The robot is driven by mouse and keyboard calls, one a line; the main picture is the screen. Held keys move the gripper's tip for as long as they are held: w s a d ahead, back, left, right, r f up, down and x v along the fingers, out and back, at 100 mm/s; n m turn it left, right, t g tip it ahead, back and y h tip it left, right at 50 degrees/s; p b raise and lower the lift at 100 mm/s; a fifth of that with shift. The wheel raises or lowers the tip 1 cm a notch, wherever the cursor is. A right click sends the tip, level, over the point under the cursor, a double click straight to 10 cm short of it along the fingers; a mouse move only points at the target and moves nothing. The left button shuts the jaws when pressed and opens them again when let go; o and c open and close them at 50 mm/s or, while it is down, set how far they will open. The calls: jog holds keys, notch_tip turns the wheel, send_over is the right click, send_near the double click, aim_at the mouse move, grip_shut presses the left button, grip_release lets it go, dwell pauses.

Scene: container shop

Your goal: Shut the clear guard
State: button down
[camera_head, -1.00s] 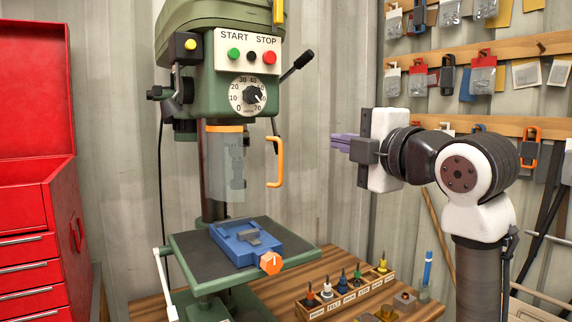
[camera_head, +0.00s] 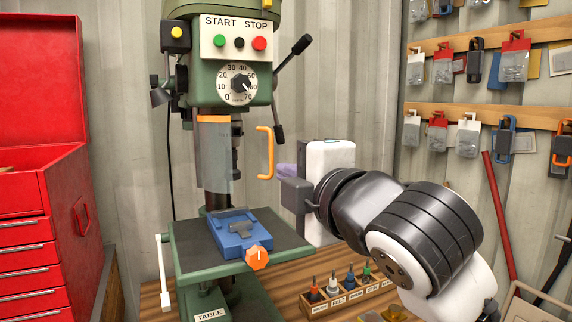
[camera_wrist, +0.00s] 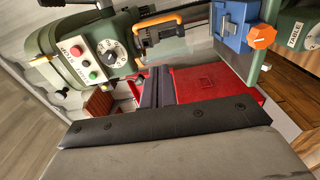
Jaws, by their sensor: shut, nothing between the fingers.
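The clear guard (camera_head: 214,160) hangs below the green drill head, with an orange band at its top. The dark chuck (camera_head: 236,160) shows beside its right edge. The guard's orange handle (camera_head: 266,152) stands upright to the right of the pane. The handle also shows in the wrist view (camera_wrist: 162,21) at the top. My gripper (camera_head: 287,171) is shut and empty, just right of and slightly below the handle in the head view; I cannot tell whether they touch. Its purple-grey fingers lie together in the wrist view (camera_wrist: 154,88), apart from the handle in the picture.
A blue vise (camera_head: 238,232) with an orange knob sits on the drill table (camera_head: 190,245). A feed lever (camera_head: 292,55) sticks out right of the drill head. A red tool chest (camera_head: 40,210) stands at left. A labelled bit rack (camera_head: 345,297) stands on the bench.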

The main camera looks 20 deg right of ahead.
jog(key=p, duration=0.3)
send_near(271, 158)
jog(key=w+a+r, duration=0.1)
jog(key=w+a, duration=0.3)
jog(key=shift+w+d+p, duration=0.6)
jog(key=shift+w+d, duration=0.2)
jog(key=shift+d, duration=0.05)
jog(key=shift+w+d+f, duration=0.15)
jog(key=shift+w+d, duration=0.35)
jog(key=shift+w+d, duration=1.15)
jog(key=shift+w, duration=0.1)
